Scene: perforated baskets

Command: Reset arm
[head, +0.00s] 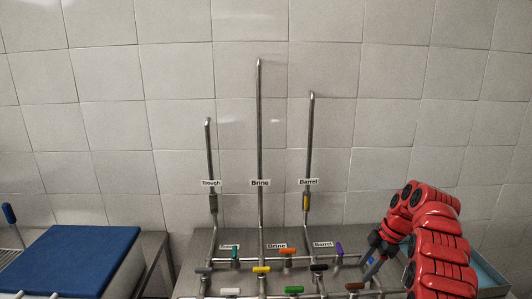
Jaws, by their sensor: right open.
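My right arm, red with black joints, comes in from the lower right and bends over to the left. Its gripper (370,268) points down beside the right end of the valve manifold (262,278). The gripper is open. I cannot tell whether its fingers touch anything there. My left arm and gripper are not in view.
Pipes labelled Trough (209,150), Brine (260,130) and Barrel (309,140) rise along the tiled wall (400,60). Several coloured valve handles sit below. A blue board (75,260) lies at left. A light-blue container (487,275) is behind my right arm.

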